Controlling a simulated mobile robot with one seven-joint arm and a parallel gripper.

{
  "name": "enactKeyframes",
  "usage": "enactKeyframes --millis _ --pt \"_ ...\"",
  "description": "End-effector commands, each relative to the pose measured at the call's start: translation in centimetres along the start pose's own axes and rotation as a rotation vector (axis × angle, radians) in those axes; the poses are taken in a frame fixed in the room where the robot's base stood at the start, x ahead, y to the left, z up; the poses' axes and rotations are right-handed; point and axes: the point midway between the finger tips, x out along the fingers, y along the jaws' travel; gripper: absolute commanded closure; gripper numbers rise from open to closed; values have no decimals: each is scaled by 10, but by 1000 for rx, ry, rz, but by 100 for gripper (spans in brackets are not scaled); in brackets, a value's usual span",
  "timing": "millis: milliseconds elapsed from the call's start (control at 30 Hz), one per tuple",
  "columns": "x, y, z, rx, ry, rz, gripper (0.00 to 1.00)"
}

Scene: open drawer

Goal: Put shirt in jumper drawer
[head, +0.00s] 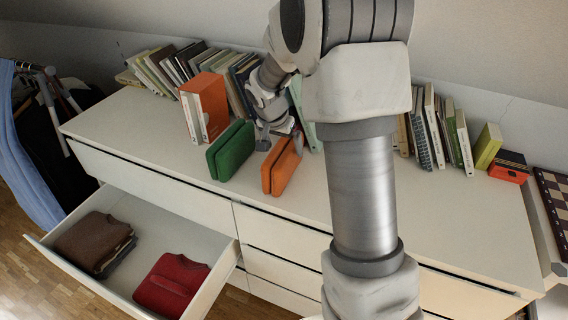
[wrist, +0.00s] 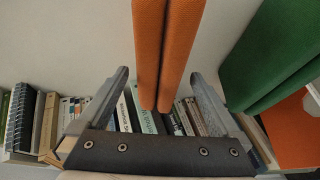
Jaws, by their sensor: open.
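A folded orange shirt (head: 281,168) stands on edge on top of the white dresser. A folded green shirt (head: 231,150) stands on edge to its left. My gripper (head: 279,141) is just behind and over the orange shirt in the head view. In the wrist view, my gripper (wrist: 160,76) is open, with the orange shirt (wrist: 165,45) between its fingers and a gap on each side. The open drawer (head: 150,222) at lower left holds folded brown jumpers (head: 92,240) and a folded red jumper (head: 171,284). My arm hides part of the dresser.
An orange box (head: 205,105) and rows of books (head: 440,130) stand along the back of the dresser top (head: 130,125). A black-and-orange box (head: 508,168) is at the right. Clothes hang on a rack (head: 48,100) at far left. The drawer has free floor around the jumpers.

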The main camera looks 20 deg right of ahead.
Motion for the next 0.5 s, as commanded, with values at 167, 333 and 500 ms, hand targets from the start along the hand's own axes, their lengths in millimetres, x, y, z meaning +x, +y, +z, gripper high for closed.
enactKeyframes --millis 167,333,500 --pt "20 2 5 0 -3 2 0" --pt "46 3 6 0 -2 2 0" --pt "50 2 5 0 0 0 0"
